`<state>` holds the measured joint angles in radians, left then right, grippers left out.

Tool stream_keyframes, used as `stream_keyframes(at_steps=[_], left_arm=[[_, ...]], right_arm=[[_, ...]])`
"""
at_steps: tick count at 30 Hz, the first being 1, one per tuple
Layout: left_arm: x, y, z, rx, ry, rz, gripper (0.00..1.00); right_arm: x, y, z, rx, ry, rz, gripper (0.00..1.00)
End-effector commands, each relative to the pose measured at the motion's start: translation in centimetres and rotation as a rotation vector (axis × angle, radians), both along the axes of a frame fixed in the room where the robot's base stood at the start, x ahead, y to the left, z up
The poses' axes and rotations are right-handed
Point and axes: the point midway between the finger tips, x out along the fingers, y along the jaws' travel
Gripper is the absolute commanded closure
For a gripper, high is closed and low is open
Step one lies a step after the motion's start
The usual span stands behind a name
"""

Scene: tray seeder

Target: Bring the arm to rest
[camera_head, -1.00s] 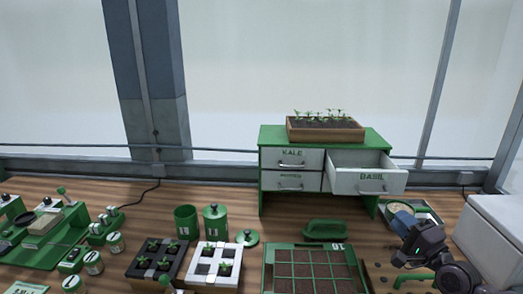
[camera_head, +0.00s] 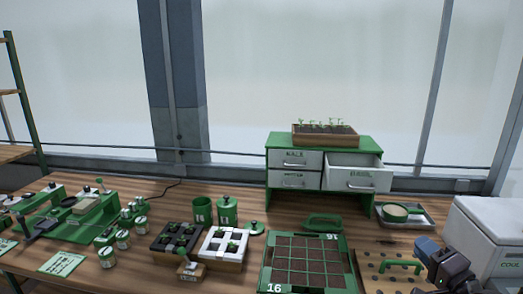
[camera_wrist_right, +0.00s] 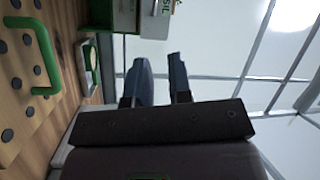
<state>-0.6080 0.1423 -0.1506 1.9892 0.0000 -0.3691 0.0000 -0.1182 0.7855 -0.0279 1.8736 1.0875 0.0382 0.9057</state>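My right gripper (camera_head: 426,246) is at the lower right of the head view, between the pegboard with the green handle and the white cooler. In the right wrist view its two blue fingers (camera_wrist_right: 159,60) stand apart with nothing between them, so it is open and empty. My left gripper is in neither view.
The pegboard with a green handle (camera_head: 383,266) lies left of the right gripper, and the white cooler (camera_head: 492,230) stands right of it. Behind is a tray (camera_head: 426,222) with a bowl. The green cabinet (camera_head: 322,143) has its basil drawer (camera_head: 362,178) pulled out. The seed tray (camera_head: 267,273) lies in front.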

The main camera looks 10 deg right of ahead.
Motion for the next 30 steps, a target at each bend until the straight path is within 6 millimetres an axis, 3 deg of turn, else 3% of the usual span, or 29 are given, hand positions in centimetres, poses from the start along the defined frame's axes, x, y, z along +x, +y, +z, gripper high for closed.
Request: stream_keyframes(at_steps=[5, 8, 14, 18, 24, 30], left_arm=[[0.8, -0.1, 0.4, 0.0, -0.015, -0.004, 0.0], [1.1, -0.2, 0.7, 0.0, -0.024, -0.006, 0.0], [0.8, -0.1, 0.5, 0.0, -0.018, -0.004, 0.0], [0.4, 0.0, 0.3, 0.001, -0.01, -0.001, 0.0], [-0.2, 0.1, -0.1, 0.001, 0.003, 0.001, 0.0], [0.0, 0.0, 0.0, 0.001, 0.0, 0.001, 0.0]], right_arm=[[-0.2, 1.8, -1.8, -0.439, -0.005, -0.001, 0.81], [-1.3, 3.4, -4.8, -0.703, 0.013, 0.001, 0.81], [-5.7, 7.0, -12.6, -1.168, 0.1, 0.027, 0.81], [-10.3, 9.9, -18.0, -1.396, 0.198, 0.065, 0.81], [-16.6, 13.8, -22.9, -1.439, 0.342, 0.095, 0.81], [-20.6, 15.8, -25.3, -1.351, 0.433, 0.107, 0.81]])
